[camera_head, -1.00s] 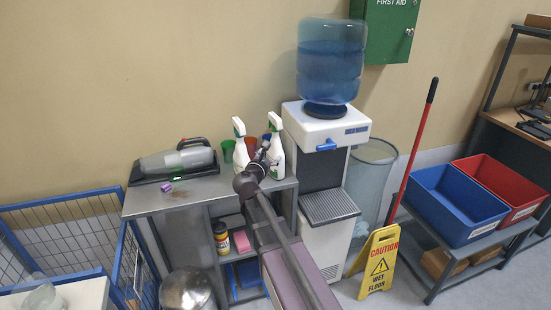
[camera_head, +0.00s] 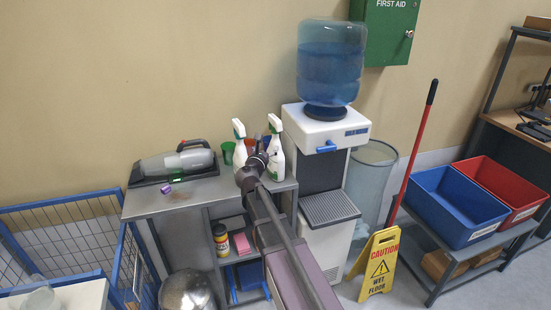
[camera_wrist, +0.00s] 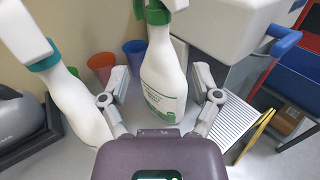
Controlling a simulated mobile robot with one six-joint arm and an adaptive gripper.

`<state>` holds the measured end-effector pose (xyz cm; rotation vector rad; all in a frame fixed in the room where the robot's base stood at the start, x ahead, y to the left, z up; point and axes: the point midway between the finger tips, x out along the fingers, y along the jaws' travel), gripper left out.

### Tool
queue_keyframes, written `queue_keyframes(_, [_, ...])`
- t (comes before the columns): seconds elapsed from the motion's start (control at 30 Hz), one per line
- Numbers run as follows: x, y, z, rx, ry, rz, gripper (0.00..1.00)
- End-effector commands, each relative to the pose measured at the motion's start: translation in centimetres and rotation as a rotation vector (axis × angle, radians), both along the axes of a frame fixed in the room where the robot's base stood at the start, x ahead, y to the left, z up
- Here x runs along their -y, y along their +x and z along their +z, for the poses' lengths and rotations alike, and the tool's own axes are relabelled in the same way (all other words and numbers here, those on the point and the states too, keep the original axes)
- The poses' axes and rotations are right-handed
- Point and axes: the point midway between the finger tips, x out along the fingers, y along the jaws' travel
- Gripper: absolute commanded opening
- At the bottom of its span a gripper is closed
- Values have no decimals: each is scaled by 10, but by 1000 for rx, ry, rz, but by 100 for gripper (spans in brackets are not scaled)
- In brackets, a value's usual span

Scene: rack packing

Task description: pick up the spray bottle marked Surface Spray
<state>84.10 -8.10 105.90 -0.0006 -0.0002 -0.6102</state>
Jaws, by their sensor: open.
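Two white spray bottles stand on the grey cabinet top (camera_head: 150,204). The right one (camera_head: 277,160) has a green collar and a green-and-white label; in the wrist view this bottle (camera_wrist: 163,80) stands upright between my open fingers. Its label text is too small to read. The left spray bottle (camera_head: 239,150) has a teal collar; in the wrist view it (camera_wrist: 75,105) stands just outside my left finger. My gripper (camera_wrist: 160,98) is open around the right bottle, with a finger on each side. In the head view my gripper (camera_head: 262,150) is partly hidden by my arm.
A handheld vacuum (camera_head: 176,162) lies at the left of the top. The water cooler (camera_head: 325,130) stands close on the right.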

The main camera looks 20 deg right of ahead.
Motion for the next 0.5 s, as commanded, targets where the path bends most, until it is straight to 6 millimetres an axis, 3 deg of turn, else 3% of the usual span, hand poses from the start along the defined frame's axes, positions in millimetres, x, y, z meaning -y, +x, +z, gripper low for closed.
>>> queue_keyframes(0.2, [20, 31, 0, 0, 0, -1, 81])
queue_keyframes(0.5, [32, 45, 0, 0, 0, -1, 81])
